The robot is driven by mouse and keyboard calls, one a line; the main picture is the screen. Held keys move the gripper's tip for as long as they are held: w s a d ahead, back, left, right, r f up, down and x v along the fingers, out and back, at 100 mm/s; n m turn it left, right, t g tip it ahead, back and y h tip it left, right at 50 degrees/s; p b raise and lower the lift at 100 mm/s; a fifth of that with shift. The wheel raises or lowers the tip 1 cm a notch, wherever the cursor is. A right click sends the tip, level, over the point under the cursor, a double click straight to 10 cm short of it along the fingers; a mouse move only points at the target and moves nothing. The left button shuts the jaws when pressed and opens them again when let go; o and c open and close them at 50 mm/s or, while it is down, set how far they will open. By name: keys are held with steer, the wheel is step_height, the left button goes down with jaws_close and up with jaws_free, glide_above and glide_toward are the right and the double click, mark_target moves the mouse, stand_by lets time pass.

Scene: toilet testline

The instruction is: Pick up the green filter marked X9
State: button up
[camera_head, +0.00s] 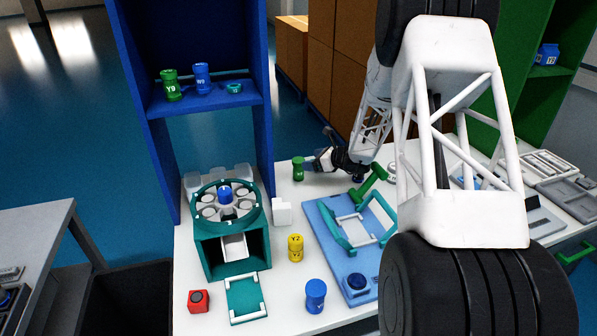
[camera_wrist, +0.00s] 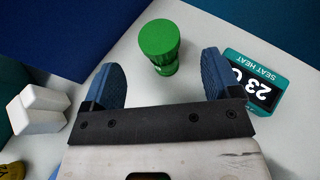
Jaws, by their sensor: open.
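A green filter (camera_head: 298,168) stands upright on the white table near its back edge; its marking cannot be read. The same green filter shows in the wrist view (camera_wrist: 160,46), just ahead of the gap between my fingers. My gripper (camera_wrist: 163,78) is open and empty, with its blue fingertips apart on either side of that gap. In the head view my gripper (camera_head: 309,168) is just right of the green filter. Another green filter (camera_head: 171,86), marked Y9, stands on the blue shelf.
A teal display reading SEAT HEAT (camera_wrist: 255,82) is close to my right finger. White blocks (camera_wrist: 38,108) lie to the left. A teal carousel stand (camera_head: 232,240), a yellow filter (camera_head: 295,248), a blue filter (camera_head: 316,296) and a light blue board (camera_head: 326,228) occupy the table.

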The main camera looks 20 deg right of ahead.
mark_target(300, 160)
steer(key=shift+x, duration=0.85)
steer(key=shift+x, duration=2.6)
steer(key=shift+s, duration=0.1)
steer(key=c, duration=1)
steer(key=shift+r, duration=0.1)
steer(key=shift+c, duration=0.2)
